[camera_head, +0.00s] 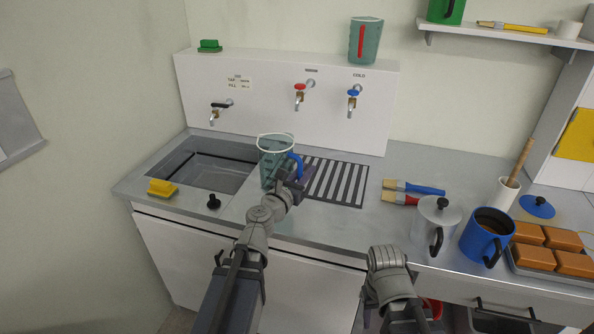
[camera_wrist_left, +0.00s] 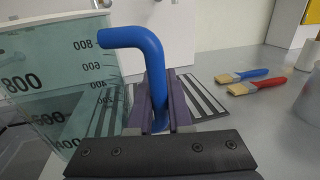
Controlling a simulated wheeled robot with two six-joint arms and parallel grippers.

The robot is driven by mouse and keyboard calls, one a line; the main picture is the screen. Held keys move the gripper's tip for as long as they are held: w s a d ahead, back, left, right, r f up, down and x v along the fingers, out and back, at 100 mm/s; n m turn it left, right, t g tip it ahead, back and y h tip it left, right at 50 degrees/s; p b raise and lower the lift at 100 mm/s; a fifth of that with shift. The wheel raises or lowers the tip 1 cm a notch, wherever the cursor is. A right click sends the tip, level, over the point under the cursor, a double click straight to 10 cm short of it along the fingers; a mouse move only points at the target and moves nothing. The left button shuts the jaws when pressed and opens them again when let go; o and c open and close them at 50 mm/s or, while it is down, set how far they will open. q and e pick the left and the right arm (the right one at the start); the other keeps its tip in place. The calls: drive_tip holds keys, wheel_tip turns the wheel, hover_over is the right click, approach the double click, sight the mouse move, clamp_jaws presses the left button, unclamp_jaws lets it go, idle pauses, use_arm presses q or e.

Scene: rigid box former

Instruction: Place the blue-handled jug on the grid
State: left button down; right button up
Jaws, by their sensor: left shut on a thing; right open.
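The blue-handled jug (camera_head: 274,165) is clear greenish plastic with volume marks. It stands upright near the left end of the grid, by the sink's right edge; I cannot tell whether its base touches the counter. My left gripper (camera_head: 297,177) is shut on its blue handle, which shows between the purple fingers in the left wrist view (camera_wrist_left: 150,60). The jug's marked wall (camera_wrist_left: 50,95) fills the left of that view. The grid (camera_head: 337,183), a dark and light striped panel, lies right of the jug. My right arm (camera_head: 390,280) is low at the front; its fingertips are not clearly visible.
The sink basin (camera_head: 208,170) is left of the jug, with a yellow sponge (camera_head: 161,188) and black knob (camera_head: 214,202) at its front. Taps (camera_head: 300,92) project behind.

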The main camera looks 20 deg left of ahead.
use_arm(q)
drive_tip(key=w, duration=2)
drive_tip(key=f+b, duration=0.6)
drive_tip(key=shift+s+a+f, duration=0.1)
drive_tip(key=shift+s+f, duration=0.1)
drive_tip(key=shift+f, duration=0.05)
drive_tip(key=shift+w+f+b, duration=0.1)
drive_tip(key=shift+f+b, duration=0.25)
drive_tip(key=shift+b, duration=0.2)
drive_tip(key=shift+w+r, duration=0.1)
drive_tip(key=shift+f, duration=0.2)
drive_tip(key=c, duration=0.8)
unclamp_jaws()
drive_tip(key=shift+c, duration=0.2)
